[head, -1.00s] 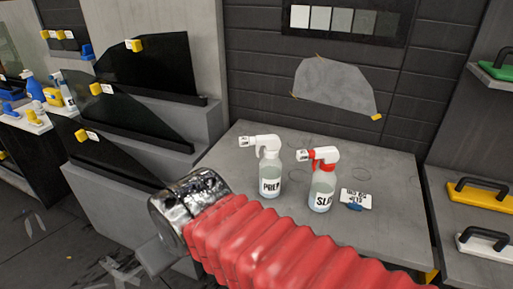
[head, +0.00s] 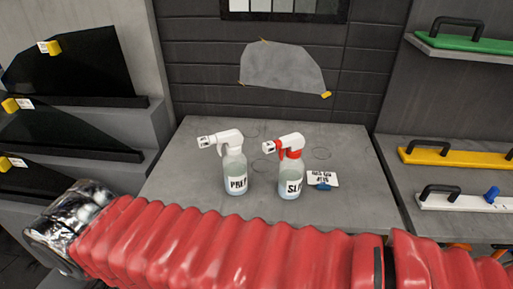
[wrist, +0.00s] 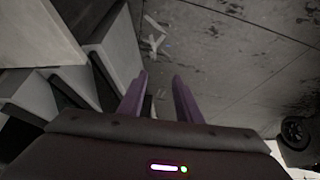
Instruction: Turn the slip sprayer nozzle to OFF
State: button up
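The slip sprayer (head: 291,170) is a clear bottle with a red collar and a white head, marked "SLI", standing upright on the grey table. Its nozzle (head: 268,147) points left and carries a small label too small to read. The prep sprayer (head: 235,170), with an all-white head, stands upright to its left. My gripper shows only in the wrist view (wrist: 160,82), as two purple fingers held apart with nothing between them, over the floor. It is away from both sprayers. In the head view my red-sleeved arm crosses the front, and the fingers are out of frame.
Dark film panels (head: 65,70) stand on steps at left. Squeegee-like tools with black handles (head: 450,157) sit on shelves at right.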

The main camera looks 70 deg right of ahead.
jog(key=shift+o, duration=0.9)
jog(key=shift+s+d+f+m, duration=0.1)
jog(key=shift+d+f+m, duration=0.25)
jog(key=shift+d+m, duration=0.1)
jog(key=s+d+f+m+g+h, duration=0.2)
jog(key=s+d+m+g+h, duration=0.15)
jog(key=d+m, duration=0.35)
jog(key=s+d+f+m+g+h, duration=0.25)
jog(key=d+m+g, duration=0.25)
jog(key=d, duration=0.4)
jog(key=s+d+r+m+g+h, duration=0.1)
jog(key=d+r+m+g+h, duration=0.1)
jog(key=d+m+g, duration=0.3)
jog(key=d+r+m+g+h, duration=0.3)
jog(key=d+m, duration=0.6)
jog(key=d, duration=0.4)
jog(key=shift+s+g+h, duration=0.4)
jog(key=shift+g+h, duration=0.45)
jog(key=shift+h, duration=0.15)
jog(key=shift+f, duration=0.1)
